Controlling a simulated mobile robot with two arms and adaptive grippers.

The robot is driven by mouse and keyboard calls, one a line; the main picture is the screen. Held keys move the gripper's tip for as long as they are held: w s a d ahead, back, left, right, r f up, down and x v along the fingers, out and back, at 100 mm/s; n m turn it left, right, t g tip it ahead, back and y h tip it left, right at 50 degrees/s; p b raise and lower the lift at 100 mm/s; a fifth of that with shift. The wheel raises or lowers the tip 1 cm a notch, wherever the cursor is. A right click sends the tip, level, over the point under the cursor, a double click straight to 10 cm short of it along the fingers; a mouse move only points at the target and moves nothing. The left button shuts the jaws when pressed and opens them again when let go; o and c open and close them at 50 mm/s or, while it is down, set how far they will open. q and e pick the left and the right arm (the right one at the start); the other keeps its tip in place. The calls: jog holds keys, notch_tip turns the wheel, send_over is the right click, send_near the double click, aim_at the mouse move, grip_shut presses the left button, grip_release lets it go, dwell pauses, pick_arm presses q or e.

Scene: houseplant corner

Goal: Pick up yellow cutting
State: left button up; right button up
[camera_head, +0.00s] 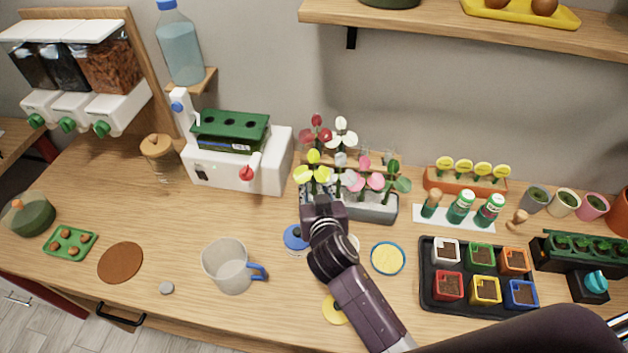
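The yellow cutting (312,172) has several yellow leaves. It stands upright at the front left of a group of cuttings, next to a grey trough (376,208). My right gripper (319,194) reaches in from the lower right and is right at the foot of the yellow cutting. The gripper's own body hides its fingertips and the cutting's lower stem, so I cannot tell whether it grips the stem. Red (316,131), white (341,135), pink (365,175) and green (397,178) cuttings stand close behind and to the right. My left gripper is not in view.
A white machine (270,165) with a green top stands left of the cuttings. A clear mug (226,268) with a blue handle is at the front. A black tray (428,285) of colored pots is at the right. Bare wood lies between mug and machine.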

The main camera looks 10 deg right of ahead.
jog(key=shift+w+d+f, duration=0.1)
jog(key=shift+w+f, duration=0.15)
jog(key=shift+w, duration=0.4)
grip_shut()
jog(key=shift+r, duration=0.15)
